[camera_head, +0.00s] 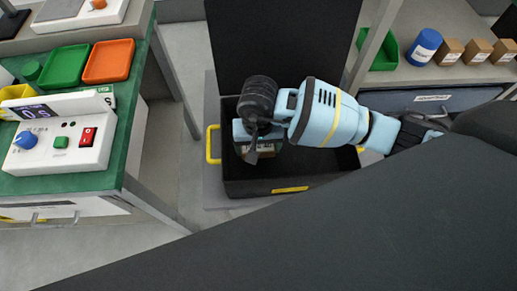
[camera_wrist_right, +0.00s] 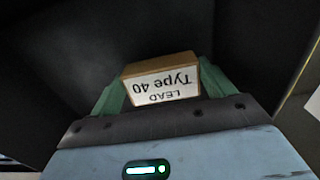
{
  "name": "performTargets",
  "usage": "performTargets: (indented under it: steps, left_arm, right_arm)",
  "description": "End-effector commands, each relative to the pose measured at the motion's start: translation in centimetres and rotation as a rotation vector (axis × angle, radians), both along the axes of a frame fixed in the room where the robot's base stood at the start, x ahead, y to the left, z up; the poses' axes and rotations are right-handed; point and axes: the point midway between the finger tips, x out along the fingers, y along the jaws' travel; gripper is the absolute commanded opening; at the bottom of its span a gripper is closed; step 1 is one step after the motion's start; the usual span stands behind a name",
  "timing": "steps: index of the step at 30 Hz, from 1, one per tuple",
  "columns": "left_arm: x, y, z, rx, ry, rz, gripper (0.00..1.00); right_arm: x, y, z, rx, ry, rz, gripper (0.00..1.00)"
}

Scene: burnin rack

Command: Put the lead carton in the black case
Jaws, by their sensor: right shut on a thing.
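The lead carton (camera_wrist_right: 160,85) is a small brown box with a white label reading "LEAD Type 40", upside down in the right wrist view. My right gripper (camera_wrist_right: 162,92) is shut on it, with a green finger on each side. In the head view the gripper (camera_head: 256,150) points down over the open black case (camera_head: 240,187), and part of the carton (camera_head: 264,151) shows below it. I cannot tell whether the carton touches the case floor. The case lid (camera_head: 280,40) stands up at the back. My left gripper is not in view.
A green-topped bench at left holds a white control box (camera_head: 65,145), a green tray (camera_head: 65,66) and an orange tray (camera_head: 109,61). A shelf at right holds a blue container (camera_head: 424,46) and several brown cartons (camera_head: 448,51). The case has a yellow handle (camera_head: 213,145) at its left side.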

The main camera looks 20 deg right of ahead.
Motion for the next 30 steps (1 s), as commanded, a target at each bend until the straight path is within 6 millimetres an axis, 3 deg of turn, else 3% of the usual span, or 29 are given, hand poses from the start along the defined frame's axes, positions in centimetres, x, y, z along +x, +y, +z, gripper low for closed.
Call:
performTargets:
  steps: [6,18,19,23,30]
  left_arm:
    - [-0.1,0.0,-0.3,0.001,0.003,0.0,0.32]
    - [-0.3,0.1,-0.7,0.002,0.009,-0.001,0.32]
    - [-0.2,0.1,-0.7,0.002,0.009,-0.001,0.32]
    - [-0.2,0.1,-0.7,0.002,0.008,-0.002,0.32]
    - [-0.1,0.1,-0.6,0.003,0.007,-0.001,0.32]
  right_arm:
    - [-0.1,0.0,-2.8,0.0,0.003,-0.001,0.58]
    - [0.0,0.0,-3.2,-0.002,0.002,0.0,0.58]
    - [0.0,0.0,-3.2,-0.002,0.002,0.0,0.82]
    - [0.0,0.0,-3.1,-0.001,0.001,0.0,0.99]
    - [0.0,0.0,-3.1,-0.001,0.001,0.0,1.0]
